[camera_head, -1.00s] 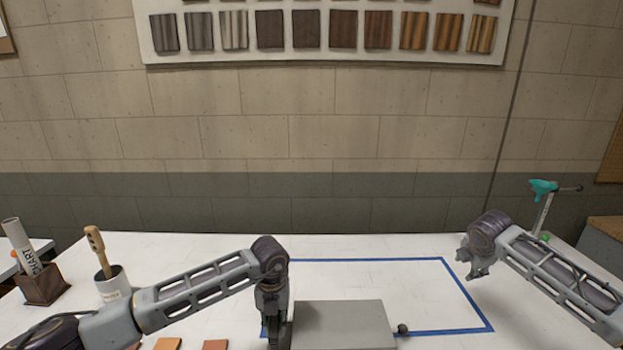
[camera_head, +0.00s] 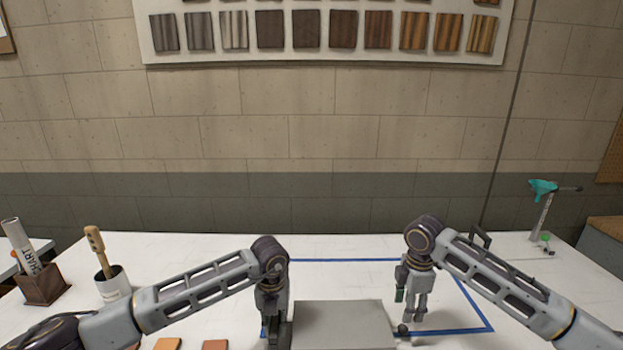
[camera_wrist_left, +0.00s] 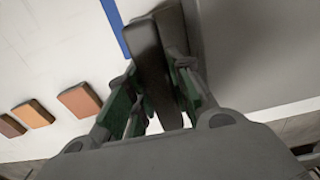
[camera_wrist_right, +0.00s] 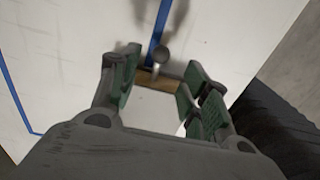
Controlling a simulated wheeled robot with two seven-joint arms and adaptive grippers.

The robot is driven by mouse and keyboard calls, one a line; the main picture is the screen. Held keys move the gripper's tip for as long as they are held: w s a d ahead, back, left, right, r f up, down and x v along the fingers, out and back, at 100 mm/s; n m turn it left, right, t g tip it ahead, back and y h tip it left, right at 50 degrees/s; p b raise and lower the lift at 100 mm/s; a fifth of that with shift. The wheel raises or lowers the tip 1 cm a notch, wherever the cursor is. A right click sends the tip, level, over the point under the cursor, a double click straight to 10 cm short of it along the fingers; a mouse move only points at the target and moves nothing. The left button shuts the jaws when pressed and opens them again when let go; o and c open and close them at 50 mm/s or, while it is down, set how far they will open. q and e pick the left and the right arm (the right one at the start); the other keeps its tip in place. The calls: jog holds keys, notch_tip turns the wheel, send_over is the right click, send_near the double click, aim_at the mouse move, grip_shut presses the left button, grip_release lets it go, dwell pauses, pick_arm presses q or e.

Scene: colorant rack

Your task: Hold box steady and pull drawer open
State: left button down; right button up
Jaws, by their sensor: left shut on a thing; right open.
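The grey box (camera_head: 345,325) stands near the front edge of the table, inside a blue tape outline. A dark round knob (camera_head: 403,330) sticks out at its right side; it also shows in the right wrist view (camera_wrist_right: 162,55). My left gripper (camera_head: 278,338) is at the box's left side. In the left wrist view its fingers are shut on a dark upright bar (camera_wrist_left: 152,60) beside the box (camera_wrist_left: 255,55). My right gripper (camera_head: 410,312) is open, pointing down close to the knob. In the right wrist view the knob lies ahead of the gap between the fingers, not gripped.
Blue tape (camera_head: 465,300) marks the white table. Small colour tiles (camera_head: 215,345) lie front left. A stand with a teal top (camera_head: 543,188) is at the back right.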

aim_at(405, 326)
jog(key=shift+s+a+f, duration=0.1)
jog(key=shift+f, duration=0.15)
dwell(0.3)
jog(key=shift+f, duration=4.9)
jog(key=shift+c, duration=0.4)
grip_shut()
jog(key=shift+d, duration=0.2)
